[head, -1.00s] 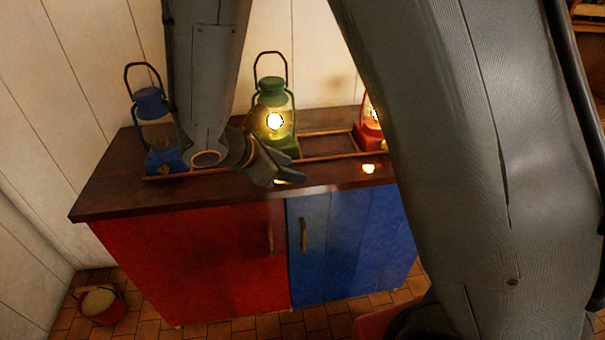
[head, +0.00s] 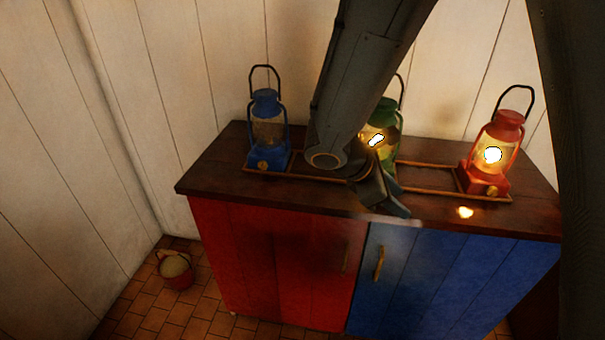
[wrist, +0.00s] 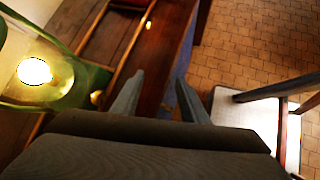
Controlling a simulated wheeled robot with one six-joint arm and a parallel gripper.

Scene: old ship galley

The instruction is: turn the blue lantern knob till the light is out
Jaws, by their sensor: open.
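The blue lantern (head: 267,132) stands upright at the left end of the counter, and its glass is dark. Its small brass knob (head: 263,165) shows low on the front of its base. My gripper (head: 385,203) is to the right of it, apart from it, in front of the green lantern (head: 388,145) near the counter's front edge. In the wrist view my gripper (wrist: 158,92) has its fingers spread with nothing between them. The blue lantern is not in the wrist view.
The green lantern glows close beside my gripper and is partly hidden by my arm; it also shows in the wrist view (wrist: 65,85). A lit red lantern (head: 494,155) stands at the right. A low wooden rail (head: 425,191) runs along the counter (head: 215,172). A bucket (head: 176,272) stands on the floor.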

